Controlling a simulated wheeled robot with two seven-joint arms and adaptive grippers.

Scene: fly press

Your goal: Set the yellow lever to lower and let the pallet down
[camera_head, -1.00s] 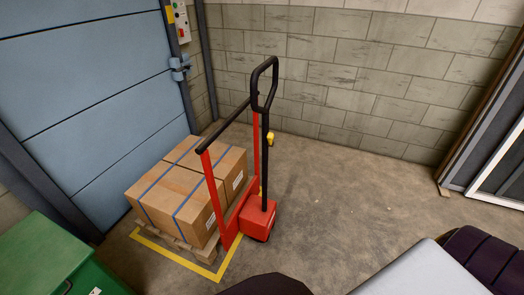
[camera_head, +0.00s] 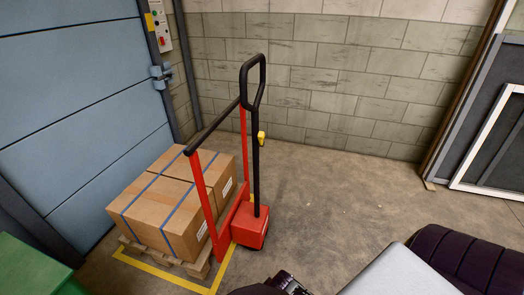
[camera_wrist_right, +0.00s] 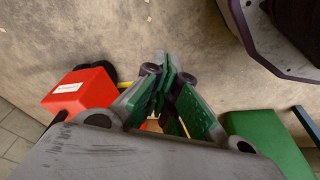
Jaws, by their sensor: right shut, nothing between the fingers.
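The red pallet truck (camera_head: 250,228) stands with its black loop handle (camera_head: 243,78) upright. The small yellow lever (camera_head: 261,137) is on the handle's shaft, below the loop. The wooden pallet (camera_head: 196,268) carries cardboard boxes (camera_head: 150,215) with blue straps, beside the truck's red frame. Whether it touches the floor is unclear. My right gripper (camera_wrist_right: 165,82) is shut and empty in the right wrist view, pointing over the floor near the truck's red housing (camera_wrist_right: 80,95). It is apart from the lever. My left gripper is not identifiable.
A yellow floor line (camera_head: 180,284) runs around the pallet. A blue door (camera_head: 75,90) is at left, with a control box (camera_head: 163,38) beside it. A green container (camera_head: 30,268) stands at lower left. Framed panels (camera_head: 490,150) lean at right. The floor right of the truck is clear.

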